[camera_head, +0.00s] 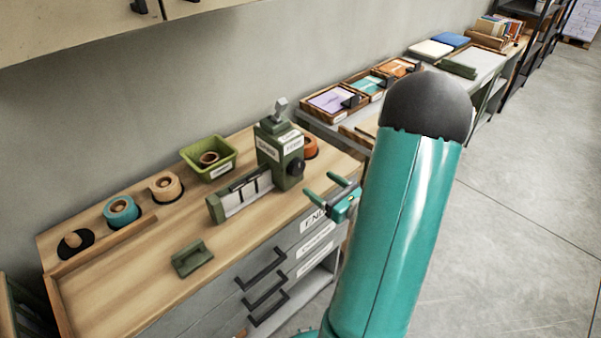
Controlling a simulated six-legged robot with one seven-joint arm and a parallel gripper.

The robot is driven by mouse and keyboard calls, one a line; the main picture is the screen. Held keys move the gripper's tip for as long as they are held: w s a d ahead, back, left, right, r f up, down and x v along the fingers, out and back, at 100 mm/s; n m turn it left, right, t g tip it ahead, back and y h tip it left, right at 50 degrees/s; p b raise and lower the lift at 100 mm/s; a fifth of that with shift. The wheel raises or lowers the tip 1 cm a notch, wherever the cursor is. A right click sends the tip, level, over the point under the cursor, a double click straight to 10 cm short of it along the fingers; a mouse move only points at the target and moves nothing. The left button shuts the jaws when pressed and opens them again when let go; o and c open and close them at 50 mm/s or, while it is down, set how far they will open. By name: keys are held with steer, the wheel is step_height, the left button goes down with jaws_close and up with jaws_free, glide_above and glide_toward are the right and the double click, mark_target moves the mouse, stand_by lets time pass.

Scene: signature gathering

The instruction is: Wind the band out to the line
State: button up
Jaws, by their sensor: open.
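A green machine (280,152) with a dark side knob (296,167) and a lever on top stands on the wooden bench. A pale grey track (240,192) with a dark strip runs from it toward the left. I cannot make out a band or a line on it. My gripper (330,185) is open and empty, with two green fingers pointing left. In the picture it is just right of the machine and near the bench's right edge. My teal arm hides part of the area behind it.
On the bench (130,285) are a teal roll (121,211), a tan roll (166,187), an orange roll (309,146), a green bin (209,158) and a green block (192,258). Drawers with dark handles are below. Trays stand behind. Floor at the right is clear.

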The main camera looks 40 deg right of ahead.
mark_target(299, 169)
steer(key=w, duration=0.8)
steer(key=shift+a, duration=0.1)
steer(key=c, duration=1)
